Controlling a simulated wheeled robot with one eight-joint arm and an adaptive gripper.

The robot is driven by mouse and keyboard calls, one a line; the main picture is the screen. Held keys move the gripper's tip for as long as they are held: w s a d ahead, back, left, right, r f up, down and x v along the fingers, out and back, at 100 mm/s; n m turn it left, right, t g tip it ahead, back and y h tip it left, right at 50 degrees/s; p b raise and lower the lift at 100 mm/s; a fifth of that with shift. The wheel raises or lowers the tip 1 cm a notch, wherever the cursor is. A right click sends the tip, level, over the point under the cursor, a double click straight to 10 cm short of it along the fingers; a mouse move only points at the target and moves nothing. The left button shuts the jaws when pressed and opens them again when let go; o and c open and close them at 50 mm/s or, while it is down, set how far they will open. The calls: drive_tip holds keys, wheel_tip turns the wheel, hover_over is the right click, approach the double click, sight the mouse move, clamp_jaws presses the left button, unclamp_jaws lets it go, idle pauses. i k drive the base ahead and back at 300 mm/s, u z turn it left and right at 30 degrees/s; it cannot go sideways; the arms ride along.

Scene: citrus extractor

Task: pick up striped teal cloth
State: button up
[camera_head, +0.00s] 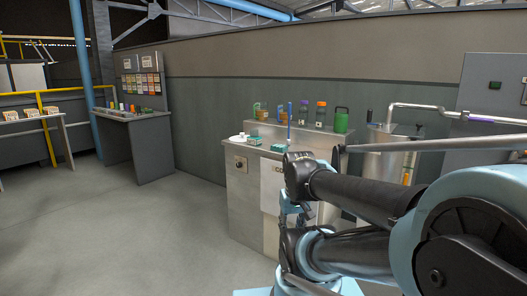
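Two small teal-green items lie on top of the metal counter (240,190). One teal item (254,141) is near the middle of the top, and another teal item (280,148) is by the front edge, just above my arm. They are too small for me to see stripes or tell which is the cloth. My arm reaches in from the right, in front of the counter. What appears to be my gripper (297,212) is below the counter top, partly hidden by my arm links. I cannot tell its finger state.
Bottles (321,114) and a green can (341,120) stand on the raised back ledge. A metal vat (388,160) with a pipe is at the right. A side table (128,115) stands at left. The floor (120,230) at front left is clear.

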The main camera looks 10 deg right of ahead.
sight(281, 148)
drive_tip(key=u, duration=0.15)
drive_tip(key=i, duration=0.9)
drive_tip(key=z, duration=0.4)
